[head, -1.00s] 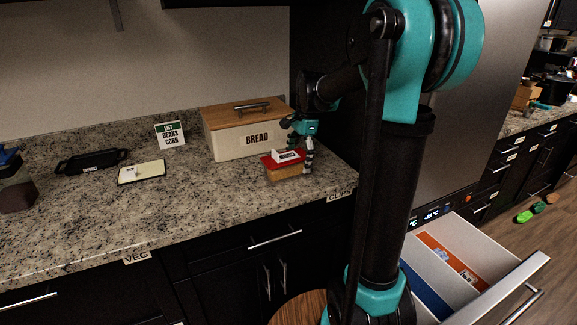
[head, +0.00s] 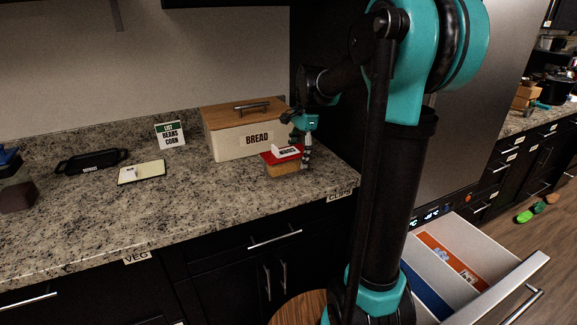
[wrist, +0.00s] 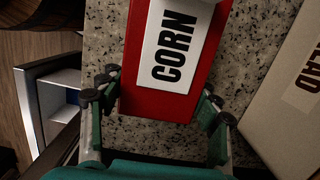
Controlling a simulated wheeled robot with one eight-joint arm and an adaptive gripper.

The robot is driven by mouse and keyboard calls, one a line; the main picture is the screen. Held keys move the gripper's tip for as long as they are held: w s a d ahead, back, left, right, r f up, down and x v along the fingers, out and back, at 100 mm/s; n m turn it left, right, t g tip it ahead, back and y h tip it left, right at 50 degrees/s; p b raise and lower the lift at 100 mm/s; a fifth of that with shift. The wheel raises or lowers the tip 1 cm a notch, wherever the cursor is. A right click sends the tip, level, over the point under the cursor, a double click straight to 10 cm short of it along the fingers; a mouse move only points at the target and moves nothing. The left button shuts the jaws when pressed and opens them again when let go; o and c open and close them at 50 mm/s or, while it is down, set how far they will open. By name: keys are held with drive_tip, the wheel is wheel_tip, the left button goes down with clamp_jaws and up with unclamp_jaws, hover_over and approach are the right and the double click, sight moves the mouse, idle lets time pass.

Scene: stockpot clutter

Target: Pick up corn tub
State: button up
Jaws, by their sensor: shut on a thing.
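The corn tub (head: 283,169) has a tan body and a red lid, with a white label on top. It is at the counter's front right, in front of the bread box. In the wrist view the red lid (wrist: 195,85) shows the word CORN, and the tub runs out of the top of the picture. My gripper (head: 301,152) is shut on the tub at its right end. In the wrist view its fingers stand on either side of the tub. The tub's underside is hidden, so I cannot tell whether it clears the counter.
The bread box (head: 240,140) stands close behind the tub. A list card (head: 170,135) reads BEANS and CORN. An open drawer (head: 500,238) with coloured compartments is at lower right. The counter's front middle is clear.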

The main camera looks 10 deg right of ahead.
drive_tip(key=shift+r, duration=2.7)
